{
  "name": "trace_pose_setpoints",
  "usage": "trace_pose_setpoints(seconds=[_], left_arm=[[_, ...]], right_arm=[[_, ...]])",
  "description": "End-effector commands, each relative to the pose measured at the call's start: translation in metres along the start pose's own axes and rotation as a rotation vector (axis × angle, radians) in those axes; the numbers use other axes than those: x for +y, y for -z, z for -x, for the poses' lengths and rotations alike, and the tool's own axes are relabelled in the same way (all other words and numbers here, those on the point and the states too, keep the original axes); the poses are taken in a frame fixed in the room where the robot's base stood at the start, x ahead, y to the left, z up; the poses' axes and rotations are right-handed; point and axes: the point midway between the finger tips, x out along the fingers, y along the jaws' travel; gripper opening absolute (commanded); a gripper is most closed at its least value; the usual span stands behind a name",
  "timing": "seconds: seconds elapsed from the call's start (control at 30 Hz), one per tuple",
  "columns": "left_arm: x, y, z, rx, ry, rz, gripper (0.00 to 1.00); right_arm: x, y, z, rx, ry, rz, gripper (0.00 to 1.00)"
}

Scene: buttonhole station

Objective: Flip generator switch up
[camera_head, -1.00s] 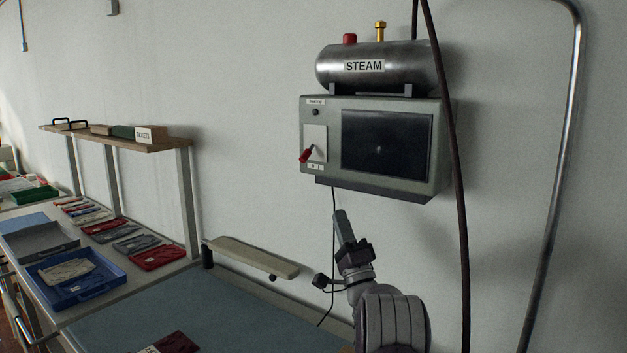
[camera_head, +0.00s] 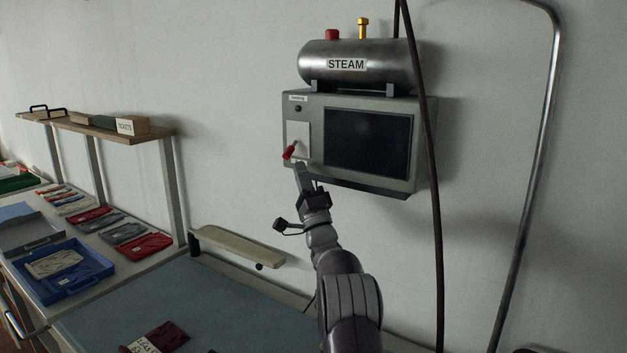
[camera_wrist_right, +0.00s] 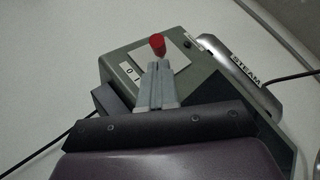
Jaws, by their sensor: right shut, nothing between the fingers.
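The generator is a grey-green wall box (camera_head: 409,150) with a dark panel, under a metal tank labelled STEAM (camera_head: 380,64). Its red-tipped switch lever (camera_head: 289,153) sits on a white plate (camera_head: 303,133) at the box's left and points down and outward. My right gripper (camera_head: 301,168) is shut and empty, just below the lever. In the right wrist view the fingers (camera_wrist_right: 157,65) are together and point at the red lever tip (camera_wrist_right: 158,44), partly overlapping it; I cannot tell whether they touch it. My left gripper is not in view.
A dark hose (camera_head: 432,200) hangs right of the box, with a bent metal pipe (camera_head: 540,150) beyond. Below left are a blue-grey table (camera_head: 190,305), a padded board (camera_head: 238,246), a blue tray (camera_head: 78,289) and a shelf (camera_head: 85,131).

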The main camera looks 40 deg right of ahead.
Motion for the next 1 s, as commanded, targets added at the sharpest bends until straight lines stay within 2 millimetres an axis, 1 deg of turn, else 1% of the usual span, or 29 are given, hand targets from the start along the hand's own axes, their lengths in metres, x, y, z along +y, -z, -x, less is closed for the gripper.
trace_pose_setpoints(seconds=[0.03, 0.2, 0.57, 1.0], left_arm=[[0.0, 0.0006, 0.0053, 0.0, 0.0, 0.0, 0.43], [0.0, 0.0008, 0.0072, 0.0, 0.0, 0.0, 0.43], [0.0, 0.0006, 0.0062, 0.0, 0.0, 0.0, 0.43], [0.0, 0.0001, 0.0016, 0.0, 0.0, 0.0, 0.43]], right_arm=[[-0.0013, -0.0036, -0.0053, -0.001, -0.001, -0.001, 0.0], [0.0003, -0.0099, -0.0093, 0.0, -0.001, 0.0, 0.0], [0.0005, -0.0101, -0.0089, 0.002, -0.003, -0.001, 0.0], [-0.0034, -0.0114, -0.0109, 0.043, -0.045, -0.044, 0.0]])
